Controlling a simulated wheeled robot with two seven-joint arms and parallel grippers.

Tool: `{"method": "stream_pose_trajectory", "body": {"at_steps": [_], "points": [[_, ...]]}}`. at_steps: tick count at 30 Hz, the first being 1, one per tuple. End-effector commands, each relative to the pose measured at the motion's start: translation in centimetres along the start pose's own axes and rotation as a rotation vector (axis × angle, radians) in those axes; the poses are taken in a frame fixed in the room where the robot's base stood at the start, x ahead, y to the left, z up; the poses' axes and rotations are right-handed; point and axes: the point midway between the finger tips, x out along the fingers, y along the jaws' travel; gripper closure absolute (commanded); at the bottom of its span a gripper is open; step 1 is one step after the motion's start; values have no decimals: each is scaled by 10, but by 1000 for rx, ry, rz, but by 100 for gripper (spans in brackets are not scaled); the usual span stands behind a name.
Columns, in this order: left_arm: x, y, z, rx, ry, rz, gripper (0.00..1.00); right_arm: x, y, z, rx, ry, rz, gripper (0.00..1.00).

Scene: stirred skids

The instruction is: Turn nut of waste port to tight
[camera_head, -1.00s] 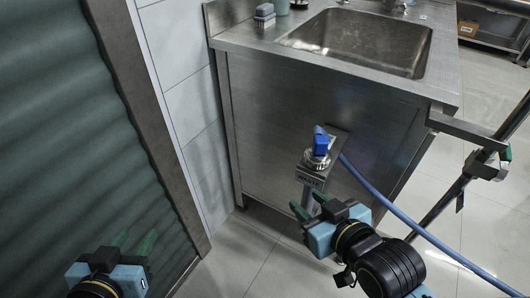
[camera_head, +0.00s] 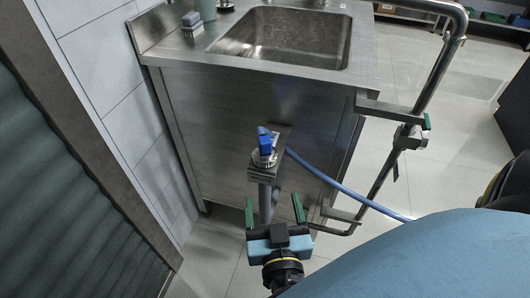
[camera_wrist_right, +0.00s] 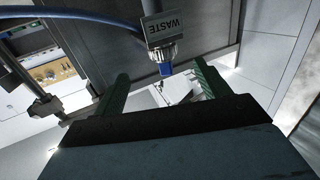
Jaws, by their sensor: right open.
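The waste port (camera_head: 262,174) stands on a bracket at the front of the steel sink cabinet. Its silver nut (camera_head: 264,159) sits under a blue fitting (camera_head: 265,144) with a blue hose. The right wrist view shows the "WASTE" label (camera_wrist_right: 163,26), the metal nut (camera_wrist_right: 163,51) and the blue fitting (camera_wrist_right: 165,69). My right gripper (camera_head: 273,197) is open, its green fingers spread, and lower in the head picture than the nut. In the wrist view the blue fitting appears between the fingertips (camera_wrist_right: 161,74), with no visible contact. My left gripper is not in view.
The steel cabinet (camera_head: 225,120) with its sink (camera_head: 285,40) stands behind the port. The blue hose (camera_head: 335,183) runs off to the right. A metal pipe (camera_head: 415,125) with a green-ended bracket (camera_head: 395,112) stands at right. A corrugated shutter (camera_head: 60,200) is at left.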

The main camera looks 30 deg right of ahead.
Motion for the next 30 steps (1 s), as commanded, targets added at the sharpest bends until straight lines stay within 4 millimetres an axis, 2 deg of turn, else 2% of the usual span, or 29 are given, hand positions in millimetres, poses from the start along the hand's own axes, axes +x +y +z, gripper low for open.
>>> {"method": "stream_pose_trajectory", "body": {"at_steps": [4, 7, 21, 25, 30], "points": [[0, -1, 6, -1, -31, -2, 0, -2, -2, -7, 17, 45, -2, 25], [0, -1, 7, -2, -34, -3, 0, 7, -2, -8, 19, 50, -1, 25], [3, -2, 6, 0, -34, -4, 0, 100, -2, -12, 17, 49, -1, 25], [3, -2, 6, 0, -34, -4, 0, 117, -2, -13, 17, 49, -2, 25], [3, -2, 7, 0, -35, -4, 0, 128, -2, -13, 16, 46, -2, 25]]}}
